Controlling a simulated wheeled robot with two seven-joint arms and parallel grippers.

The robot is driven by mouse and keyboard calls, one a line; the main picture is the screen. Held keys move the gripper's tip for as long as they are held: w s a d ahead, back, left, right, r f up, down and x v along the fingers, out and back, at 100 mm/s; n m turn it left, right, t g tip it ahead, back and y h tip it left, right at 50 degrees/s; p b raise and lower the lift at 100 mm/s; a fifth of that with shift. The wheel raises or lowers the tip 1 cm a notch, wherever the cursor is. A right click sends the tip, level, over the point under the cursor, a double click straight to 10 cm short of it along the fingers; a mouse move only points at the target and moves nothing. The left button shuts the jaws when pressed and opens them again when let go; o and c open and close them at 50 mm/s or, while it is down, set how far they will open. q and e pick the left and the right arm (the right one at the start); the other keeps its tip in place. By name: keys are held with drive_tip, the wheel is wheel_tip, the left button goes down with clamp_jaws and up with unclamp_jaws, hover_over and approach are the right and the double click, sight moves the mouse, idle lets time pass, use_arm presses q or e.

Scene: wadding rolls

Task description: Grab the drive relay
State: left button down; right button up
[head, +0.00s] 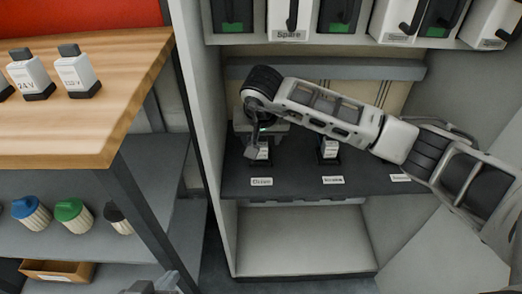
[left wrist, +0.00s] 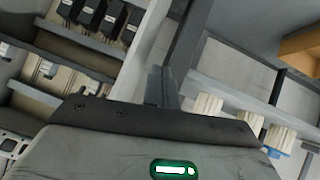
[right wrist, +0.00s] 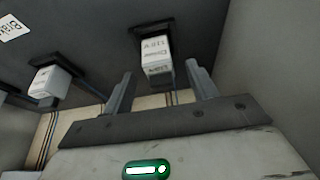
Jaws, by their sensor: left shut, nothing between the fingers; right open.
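The drive relay (head: 263,153) is a small white block in a black socket on the dark cabinet shelf, behind the label "Drive". My right gripper (head: 254,146) is over it and partly hides it in the head view. In the right wrist view the relay (right wrist: 156,58) shows lettering and lies ahead of and between the open fingers of my right gripper (right wrist: 162,82); no contact is visible. My left gripper (head: 152,286) is low at the bottom edge of the head view. In the left wrist view its fingers (left wrist: 162,86) are together and empty.
A second relay (head: 329,150) stands beside it, behind another label; it also shows in the right wrist view (right wrist: 50,82). Cabinet walls flank the shelf, and black and white units (head: 338,14) hang above. A wooden table (head: 100,130) at left carries white relays (head: 76,74).

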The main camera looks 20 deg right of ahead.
drive_tip(key=shift+w+f, duration=0.15)
drive_tip(key=shift+f, duration=0.3)
drive_tip(key=c, duration=1.1)
use_arm(q)
drive_tip(key=shift+d+r, duration=0.1)
drive_tip(key=shift+r, duration=0.35)
